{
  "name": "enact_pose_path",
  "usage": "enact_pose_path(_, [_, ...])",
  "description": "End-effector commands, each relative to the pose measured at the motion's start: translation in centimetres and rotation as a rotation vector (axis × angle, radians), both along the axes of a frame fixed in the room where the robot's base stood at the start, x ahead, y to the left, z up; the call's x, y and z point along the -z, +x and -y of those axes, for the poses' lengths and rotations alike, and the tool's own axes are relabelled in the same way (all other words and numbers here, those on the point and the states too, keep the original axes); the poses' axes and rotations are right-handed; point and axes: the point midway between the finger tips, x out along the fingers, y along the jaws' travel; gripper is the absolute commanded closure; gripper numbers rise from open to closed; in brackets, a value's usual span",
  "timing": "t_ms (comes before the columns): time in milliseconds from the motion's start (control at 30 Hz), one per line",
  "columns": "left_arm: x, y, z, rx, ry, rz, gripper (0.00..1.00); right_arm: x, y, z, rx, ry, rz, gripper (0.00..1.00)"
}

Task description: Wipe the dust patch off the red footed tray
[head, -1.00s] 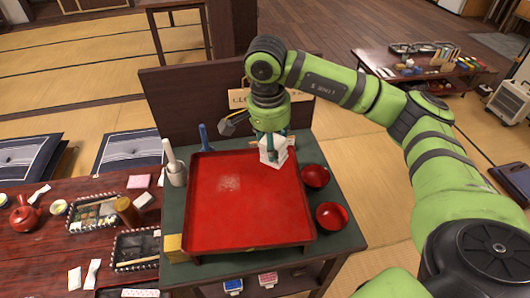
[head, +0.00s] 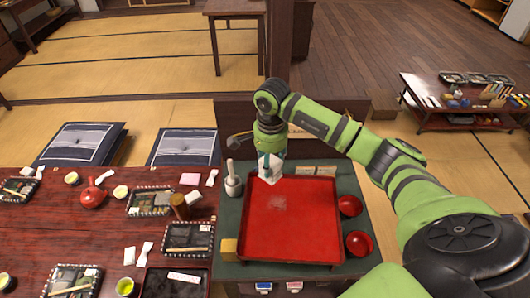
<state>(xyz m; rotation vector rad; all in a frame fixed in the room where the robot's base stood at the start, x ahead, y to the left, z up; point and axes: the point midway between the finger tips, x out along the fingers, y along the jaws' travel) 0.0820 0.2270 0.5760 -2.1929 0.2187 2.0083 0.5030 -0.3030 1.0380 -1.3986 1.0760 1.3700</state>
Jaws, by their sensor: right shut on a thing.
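The red footed tray (head: 314,225) lies on the dark green top of a small stand. A pale, faint dust patch (head: 277,203) shows on its surface, left of the middle. My right gripper (head: 269,163) points down over the tray's far left part. It is shut on a white cloth-like piece (head: 271,174), which is at or just above the tray, beyond the dust patch. I cannot tell whether it touches the tray. My left gripper is not in view.
Two red bowls (head: 349,206) (head: 358,243) stand close to the tray's right side. The long low table (head: 110,225) at left is crowded with trays and cups.

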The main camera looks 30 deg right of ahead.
Motion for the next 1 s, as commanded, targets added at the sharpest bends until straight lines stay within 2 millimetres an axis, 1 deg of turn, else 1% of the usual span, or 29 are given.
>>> enact_pose_path(33, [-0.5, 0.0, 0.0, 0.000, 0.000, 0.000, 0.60, -0.2, 0.0, 0.1, 0.005, 0.003, -0.003, 0.78])
enact_pose_path(167, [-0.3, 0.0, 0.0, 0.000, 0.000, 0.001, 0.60, 0.5, -0.1, 0.2, 0.010, 0.003, -0.005, 0.78])
enact_pose_path(600, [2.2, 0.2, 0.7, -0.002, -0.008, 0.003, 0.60, 4.7, -0.1, 0.2, 0.009, 0.002, -0.004, 0.78])
enact_pose_path(733, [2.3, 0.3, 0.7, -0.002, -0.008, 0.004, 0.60, 5.1, 0.0, 0.2, 0.009, 0.003, -0.003, 0.78])
enact_pose_path(1000, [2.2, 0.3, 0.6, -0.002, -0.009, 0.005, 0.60, 5.0, 0.0, 0.2, 0.010, 0.003, -0.003, 0.78])
